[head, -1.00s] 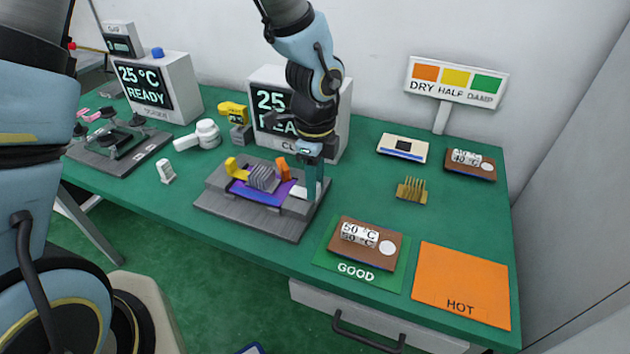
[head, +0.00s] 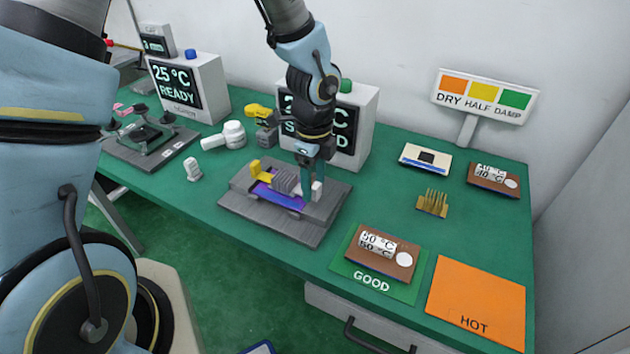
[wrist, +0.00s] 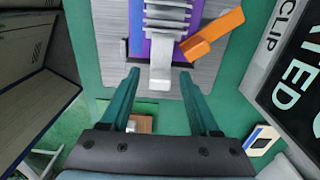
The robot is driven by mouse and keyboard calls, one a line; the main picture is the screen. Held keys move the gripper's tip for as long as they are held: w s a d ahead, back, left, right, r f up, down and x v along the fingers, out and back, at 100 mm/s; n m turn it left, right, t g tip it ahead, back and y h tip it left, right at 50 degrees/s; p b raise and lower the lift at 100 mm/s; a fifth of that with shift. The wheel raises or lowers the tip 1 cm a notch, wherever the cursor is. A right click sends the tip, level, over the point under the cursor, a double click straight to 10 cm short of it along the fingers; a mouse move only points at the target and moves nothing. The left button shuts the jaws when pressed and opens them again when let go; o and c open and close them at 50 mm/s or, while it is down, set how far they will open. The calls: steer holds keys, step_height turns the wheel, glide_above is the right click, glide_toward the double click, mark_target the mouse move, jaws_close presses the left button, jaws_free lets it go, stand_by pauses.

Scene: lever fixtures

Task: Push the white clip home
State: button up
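The fixture (head: 275,215) is a grey plate with a purple bed and a grey ribbed block (head: 286,181). A yellow lever (head: 261,171) stands at its left. The white clip (wrist: 160,68) shows in the wrist view as a pale tab reaching from the ribbed block (wrist: 166,20). My gripper (wrist: 160,74) is open, its teal fingertips on either side of the tab's end with gaps. An orange lever (wrist: 212,36) lies to the right of the block.
Behind the fixture stands a white box (head: 362,115) with a partly hidden screen and a green lamp (head: 345,86). Its screen ends in "TED" in the wrist view. A yellow tool (head: 259,111) and white objects (head: 228,135) lie left.

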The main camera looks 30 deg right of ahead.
mark_target(314, 184)
step_height(314, 184, up, 11)
steer(key=shift+b, duration=0.3)
stand_by(0.4)
steer(key=shift+f, duration=0.1)
steer(key=w+a+r+n, duration=0.1)
steer(key=w+a+n, duration=0.4)
steer(key=a+n, duration=0.35)
steer(key=w+a+n, duration=0.4)
steer(key=a+n, duration=0.3)
steer(key=a, duration=0.3)
steer(key=a+n+t, duration=0.1)
steer(key=a+n, duration=1.2)
steer(key=a, duration=0.1)
steer(key=shift+s+r+t, duration=0.2)
steer(key=shift+r+t, duration=0.1)
steer(key=shift+r, duration=0.05)
